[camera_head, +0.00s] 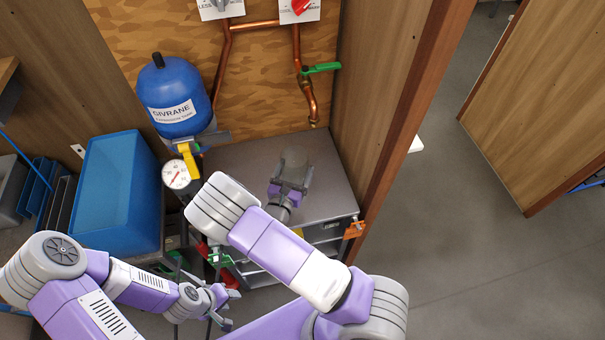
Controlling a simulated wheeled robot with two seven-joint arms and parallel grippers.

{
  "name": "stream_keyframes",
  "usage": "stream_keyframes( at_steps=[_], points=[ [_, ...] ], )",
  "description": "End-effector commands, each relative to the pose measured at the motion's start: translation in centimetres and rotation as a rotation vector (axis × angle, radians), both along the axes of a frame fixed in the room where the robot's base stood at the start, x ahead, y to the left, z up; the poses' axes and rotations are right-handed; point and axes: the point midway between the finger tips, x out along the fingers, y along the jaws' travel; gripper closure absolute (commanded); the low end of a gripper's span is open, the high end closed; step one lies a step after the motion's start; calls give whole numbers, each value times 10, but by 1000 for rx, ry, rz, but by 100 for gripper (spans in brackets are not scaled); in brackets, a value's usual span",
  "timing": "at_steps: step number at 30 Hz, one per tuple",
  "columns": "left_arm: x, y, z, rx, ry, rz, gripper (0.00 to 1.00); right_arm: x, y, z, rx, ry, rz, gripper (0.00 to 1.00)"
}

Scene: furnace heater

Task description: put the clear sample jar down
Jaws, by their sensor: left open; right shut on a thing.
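The clear sample jar (295,158) shows as a faint greyish, see-through shape at the tip of my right gripper (291,186). My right gripper is shut on it, over the grey top of the metal cabinet (240,160). I cannot tell whether the jar touches that top. The jar's lower part is partly hidden by the gripper. My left gripper (222,316) is open, low at the bottom of the view, in front of the cabinet and away from the jar.
A blue expansion tank (172,95) with a gauge (176,174) stands left of the cabinet top. A blue bin (115,190) is further left. A copper pipe with a green-handled valve (321,68) hangs behind. A wooden panel (385,90) bounds the right side.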

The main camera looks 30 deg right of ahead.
Motion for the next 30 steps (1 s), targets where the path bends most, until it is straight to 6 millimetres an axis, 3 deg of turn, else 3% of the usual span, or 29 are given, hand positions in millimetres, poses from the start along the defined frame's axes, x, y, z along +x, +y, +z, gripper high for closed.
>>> stream_keyframes(
  at_steps=[1, 3, 10, 14, 21, 30],
  points=[
    [0, 0, 22, 0, 0, -1, 57, 4, -15, 15, -7, 6, 21, 50],
    [0, 0, 36, 0, 0, -1, 57, 10, -30, 19, -7, 6, 61, 50],
    [0, 0, 61, 0, 0, 0, 57, 19, -61, 22, -2, 2, 147, 50],
    [0, 0, 59, 0, 0, 0, 57, 20, -66, 7, 0, 0, 163, 50],
    [0, 0, 45, 0, 0, 0, 57, 19, -66, -38, 2, 0, 163, 50],
    [0, 0, 38, 0, 0, 0, 57, 20, -66, -65, 0, -1, 163, 50]
  ],
)
